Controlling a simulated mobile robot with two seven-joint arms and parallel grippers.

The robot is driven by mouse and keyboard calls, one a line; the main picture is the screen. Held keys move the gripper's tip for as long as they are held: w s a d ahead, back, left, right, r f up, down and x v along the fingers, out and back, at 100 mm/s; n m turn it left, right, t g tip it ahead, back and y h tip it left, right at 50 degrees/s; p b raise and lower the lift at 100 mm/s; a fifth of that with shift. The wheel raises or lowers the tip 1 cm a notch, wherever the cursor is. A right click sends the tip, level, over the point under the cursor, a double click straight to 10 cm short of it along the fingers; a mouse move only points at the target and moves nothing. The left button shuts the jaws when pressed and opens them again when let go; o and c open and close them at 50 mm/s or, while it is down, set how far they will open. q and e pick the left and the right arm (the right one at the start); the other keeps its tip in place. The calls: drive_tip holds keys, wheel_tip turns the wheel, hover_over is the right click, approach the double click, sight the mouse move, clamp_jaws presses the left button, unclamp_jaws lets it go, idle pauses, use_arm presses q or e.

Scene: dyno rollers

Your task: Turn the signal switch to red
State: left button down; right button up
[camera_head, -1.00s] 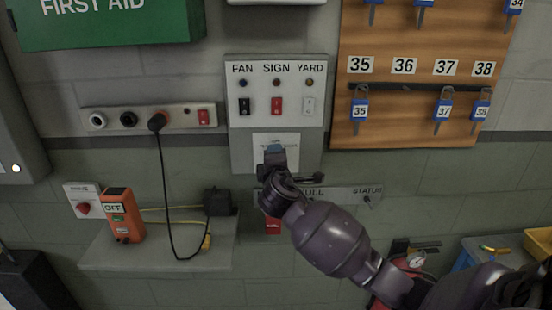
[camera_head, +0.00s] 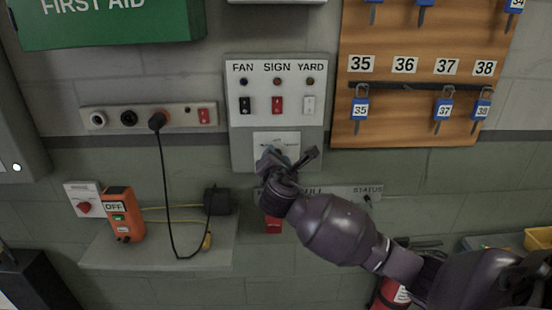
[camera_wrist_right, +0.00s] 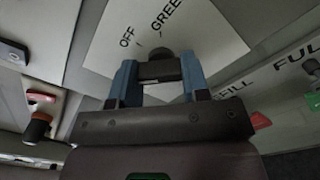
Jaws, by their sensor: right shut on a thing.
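The signal switch is a dark rotary knob (camera_wrist_right: 160,66) on a white label plate (camera_head: 286,139), low on the grey wall panel. In the right wrist view the plate reads "OFF" and "GREE", the rest cut off. My right gripper (camera_wrist_right: 161,82) is shut on the knob, with a blue finger on each side of it. In the head view my right gripper (camera_head: 276,157) is tilted in front of the plate and hides the knob and most of the lettering. I cannot read the knob's setting. My left gripper is out of view.
Above the plate are FAN, SIGN and YARD rockers (camera_head: 277,105). A status strip (camera_head: 345,194) lies just below my gripper. A key board (camera_head: 425,80) hangs at right, a socket strip (camera_head: 135,117) at left. A shelf (camera_head: 165,250) holds an orange device (camera_head: 124,214).

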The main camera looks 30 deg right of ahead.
drive_tip(key=shift+n, duration=0.3)
drive_tip(key=o, duration=0.9)
drive_tip(key=shift+s, duration=0.1)
drive_tip(key=b+v, duration=0.1)
drive_tip(key=v, duration=0.9)
drive_tip(key=shift+s+a, duration=0.2)
drive_tip(key=shift+s, duration=0.1)
